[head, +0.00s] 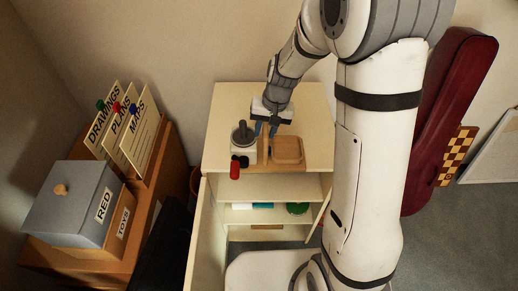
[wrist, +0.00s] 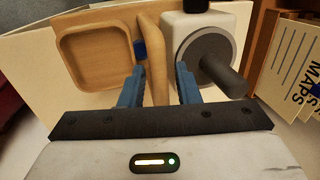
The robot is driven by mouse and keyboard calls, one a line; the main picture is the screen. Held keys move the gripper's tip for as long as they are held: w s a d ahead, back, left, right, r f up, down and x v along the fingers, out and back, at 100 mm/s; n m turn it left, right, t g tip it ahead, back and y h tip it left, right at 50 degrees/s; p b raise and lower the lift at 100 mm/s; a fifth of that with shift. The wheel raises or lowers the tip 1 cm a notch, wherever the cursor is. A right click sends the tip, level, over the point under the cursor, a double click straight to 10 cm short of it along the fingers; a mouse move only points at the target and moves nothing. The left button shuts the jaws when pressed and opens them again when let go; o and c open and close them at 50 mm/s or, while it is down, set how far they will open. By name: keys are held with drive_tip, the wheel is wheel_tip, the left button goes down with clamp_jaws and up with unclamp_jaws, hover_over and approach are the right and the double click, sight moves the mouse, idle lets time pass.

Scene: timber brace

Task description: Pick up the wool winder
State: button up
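What looks like the wool winder is a pale block with a round grey disc and dark post (head: 242,136), on top of the cream cabinet; a red handle (head: 235,170) shows at its front. In the wrist view, its grey disc (wrist: 203,58) is right of my fingers. My gripper (head: 266,129) is pointed down over the cabinet top. Its two blue fingers (wrist: 160,75) are apart, either side of a narrow upright wooden piece (wrist: 154,50). A gap shows on the right of that piece. I cannot tell whether the piece belongs to the winder.
A square wooden tray (head: 288,150) sits right of the wooden piece. The cabinet top (head: 228,95) is clear behind. Below are open shelves with a green item (head: 298,208). A brown unit with a grey box (head: 70,205) and card files stands left; a dark red case (head: 455,110) leans right.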

clamp_jaws()
drive_tip(key=shift+r, duration=0.1)
idle(1.0)
